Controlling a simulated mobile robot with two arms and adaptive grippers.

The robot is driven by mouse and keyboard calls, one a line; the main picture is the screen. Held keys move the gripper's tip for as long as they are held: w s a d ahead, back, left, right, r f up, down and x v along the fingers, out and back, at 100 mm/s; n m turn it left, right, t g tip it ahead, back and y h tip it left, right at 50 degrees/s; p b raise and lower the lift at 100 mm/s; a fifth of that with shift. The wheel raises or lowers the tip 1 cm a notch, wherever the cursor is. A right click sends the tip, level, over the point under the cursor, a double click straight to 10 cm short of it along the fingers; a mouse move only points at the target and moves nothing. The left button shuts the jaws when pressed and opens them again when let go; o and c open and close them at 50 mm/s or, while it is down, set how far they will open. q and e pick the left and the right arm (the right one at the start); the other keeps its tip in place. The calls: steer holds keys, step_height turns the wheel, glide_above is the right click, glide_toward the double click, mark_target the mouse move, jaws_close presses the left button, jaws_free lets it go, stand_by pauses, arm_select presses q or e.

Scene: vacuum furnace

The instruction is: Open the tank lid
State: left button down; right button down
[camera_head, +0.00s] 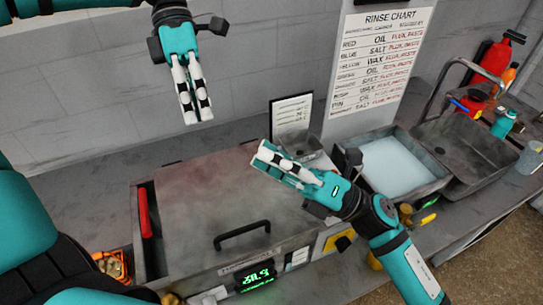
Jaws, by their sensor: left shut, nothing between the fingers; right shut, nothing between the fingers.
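The tank lid (180,215) is a flat grey metal sheet lying on a box-shaped tank with a lit green display (257,276) on its front. A black handle (241,235) stands on the lid near its front edge. The lid lies flat on the tank. My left gripper (198,115) is shut and empty, pointing down in the air above and behind the lid. My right gripper (262,155) is shut and empty, pointing left above the lid's right side. My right gripper and arm hide part of the lid's right edge. Neither gripper is at the handle.
A tray of pale liquid (393,168) and a metal sink (470,150) with a faucet (455,72) stand right of the tank. A rinse chart (378,65) stands behind. A red bar (144,212) is on the tank's left side. Red and teal bottles stand at far right.

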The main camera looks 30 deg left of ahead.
stand_by(0.9)
arm_select(q)
steer(key=c, duration=1.4)
jaws_free()
steer(key=v, duration=1.2)
steer(key=shift+r, duration=0.1)
arm_select(e)
steer(key=v, duration=1.2)
